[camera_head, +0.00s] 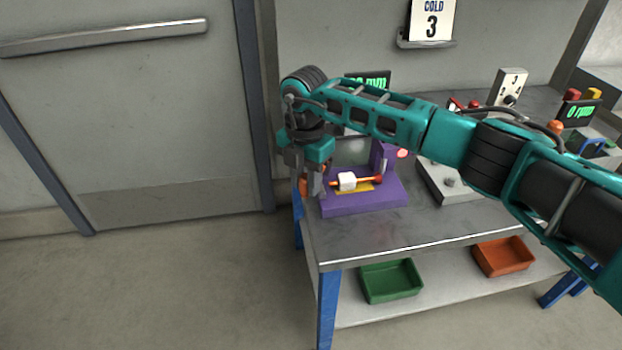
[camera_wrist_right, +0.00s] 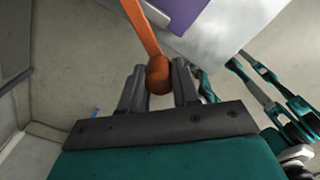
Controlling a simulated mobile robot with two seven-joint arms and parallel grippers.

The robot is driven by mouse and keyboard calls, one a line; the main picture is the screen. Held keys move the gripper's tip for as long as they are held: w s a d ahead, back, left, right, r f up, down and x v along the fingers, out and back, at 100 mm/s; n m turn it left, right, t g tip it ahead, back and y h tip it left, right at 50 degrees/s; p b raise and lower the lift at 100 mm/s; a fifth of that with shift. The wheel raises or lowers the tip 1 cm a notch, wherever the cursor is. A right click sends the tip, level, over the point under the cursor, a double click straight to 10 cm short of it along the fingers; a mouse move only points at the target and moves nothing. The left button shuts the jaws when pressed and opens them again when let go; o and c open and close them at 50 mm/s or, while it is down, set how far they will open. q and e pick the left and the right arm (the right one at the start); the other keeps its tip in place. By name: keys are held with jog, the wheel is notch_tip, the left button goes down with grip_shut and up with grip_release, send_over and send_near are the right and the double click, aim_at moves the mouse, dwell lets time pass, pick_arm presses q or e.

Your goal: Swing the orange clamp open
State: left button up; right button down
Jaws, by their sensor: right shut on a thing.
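The orange clamp (camera_wrist_right: 146,28) shows in the right wrist view as a bar ending in a round knob (camera_wrist_right: 159,76). My right gripper (camera_wrist_right: 159,88) is shut on this knob, one dark finger on each side. In the head view my right gripper (camera_head: 311,188) points down at the left end of the purple fixture (camera_head: 365,203), and a bit of orange (camera_head: 303,187) shows beside its fingers. The fixture carries a white block (camera_head: 347,181) and a thin orange rod with a red-orange end (camera_head: 378,180). The clamp's pivot is hidden. My left gripper is in neither view.
The fixture stands near the left edge of a grey metal table (camera_head: 400,233). A grey device (camera_head: 447,184) stands right of it, partly behind my right arm. A green bin (camera_head: 390,281) and an orange bin (camera_head: 503,257) sit on the lower shelf. The floor left of the table is clear.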

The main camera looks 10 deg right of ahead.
dwell(0.4)
jog(key=c, duration=0.8)
grip_release()
notch_tip(320, 180, up, 13)
